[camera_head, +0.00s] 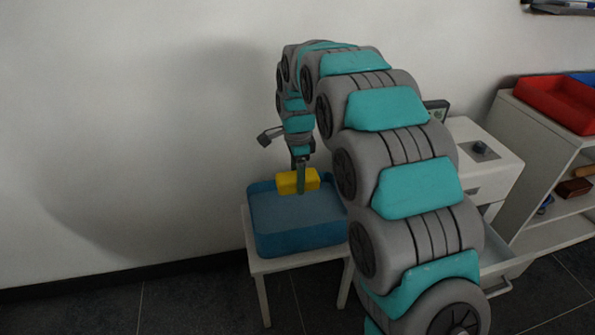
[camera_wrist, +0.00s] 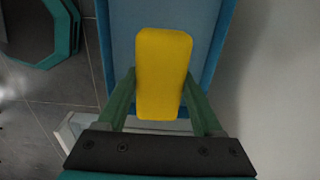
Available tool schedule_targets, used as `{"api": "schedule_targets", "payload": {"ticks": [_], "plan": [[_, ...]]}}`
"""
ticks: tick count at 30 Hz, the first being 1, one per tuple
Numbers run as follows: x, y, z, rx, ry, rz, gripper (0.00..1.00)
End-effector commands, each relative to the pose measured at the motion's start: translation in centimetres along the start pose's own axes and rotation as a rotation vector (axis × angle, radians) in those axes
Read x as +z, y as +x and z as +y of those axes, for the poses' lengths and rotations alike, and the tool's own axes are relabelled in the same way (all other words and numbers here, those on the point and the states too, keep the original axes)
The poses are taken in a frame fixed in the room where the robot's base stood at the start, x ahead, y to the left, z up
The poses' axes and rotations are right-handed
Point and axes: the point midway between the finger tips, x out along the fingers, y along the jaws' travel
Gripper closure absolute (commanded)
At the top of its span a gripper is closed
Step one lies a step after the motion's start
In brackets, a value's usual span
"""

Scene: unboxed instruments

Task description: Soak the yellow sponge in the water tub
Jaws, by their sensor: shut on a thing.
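The yellow sponge (camera_head: 288,183) is a small block held between the fingers of my gripper (camera_head: 300,180), over the blue water tub (camera_head: 300,243). The tub stands on a small white table, with a flat grey-blue surface inside it. In the wrist view the sponge (camera_wrist: 163,75) sits lengthwise between the two green fingers of my gripper (camera_wrist: 163,95), with the tub (camera_wrist: 222,45) behind it. The sponge appears above the tub's inner surface; I cannot tell its exact height or whether it touches the water. My arm hides the tub's right side.
The white table (camera_head: 258,266) stands near the plain wall. A white cabinet (camera_head: 485,165) with an open drawer (camera_head: 497,262) is right of my arm. A shelf (camera_head: 545,120) at the far right carries a red tray (camera_head: 556,104). Dark floor at the left is clear.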

Motion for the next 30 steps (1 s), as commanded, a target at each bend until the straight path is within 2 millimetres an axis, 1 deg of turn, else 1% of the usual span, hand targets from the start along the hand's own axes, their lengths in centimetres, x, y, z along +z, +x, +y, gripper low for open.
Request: {"api": "schedule_targets", "payload": {"ticks": [1, 3, 30], "plan": [[0.0, 0.7, 0.1, 0.002, 0.000, 0.000, 0.85], [0.0, 1.3, 0.1, 0.002, 0.000, -0.001, 0.85], [-0.1, 9.4, 0.1, 0.003, 0.000, 0.002, 0.85]]}}
